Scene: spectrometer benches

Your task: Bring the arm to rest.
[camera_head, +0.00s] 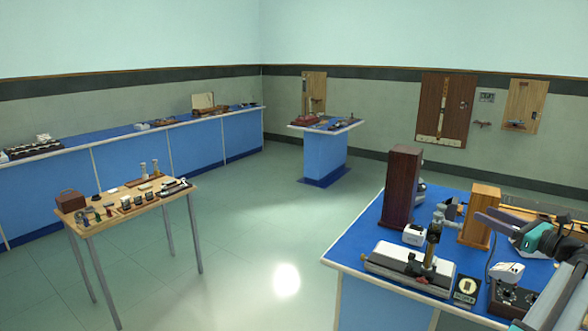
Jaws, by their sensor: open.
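The rest of my arm runs off the right edge and is partly cut off.
A wooden table (150,203) stands left; open floor lies between.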

